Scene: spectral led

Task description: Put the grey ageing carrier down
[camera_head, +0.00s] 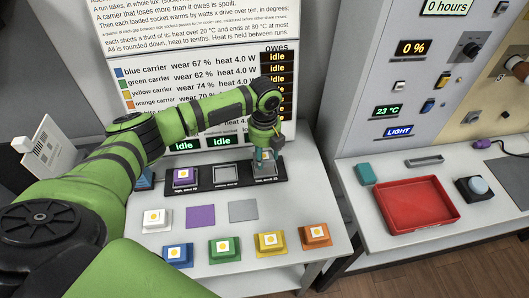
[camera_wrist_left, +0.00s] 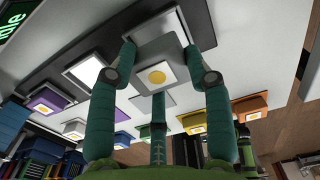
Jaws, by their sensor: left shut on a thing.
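The grey ageing carrier (camera_wrist_left: 172,50) has a white top plate with a yellow dot. My left gripper (camera_head: 265,152) is shut on it, with a finger on each side in the left wrist view (camera_wrist_left: 160,66). The gripper points down over the right end of the black socket rack (camera_head: 207,186) on the white table. The carrier is mostly hidden by the gripper in the head view. I cannot tell whether it touches the rack. A bare grey pad (camera_head: 243,210) lies in front of the rack. My right gripper is not in view.
A purple carrier (camera_head: 186,177) sits in the rack beside an empty socket (camera_head: 225,174). White (camera_head: 157,219), blue (camera_head: 177,254), green (camera_head: 224,250), yellow (camera_head: 270,244) and orange (camera_head: 316,235) carriers stand in front. A red tray (camera_head: 418,205) is on the right bench.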

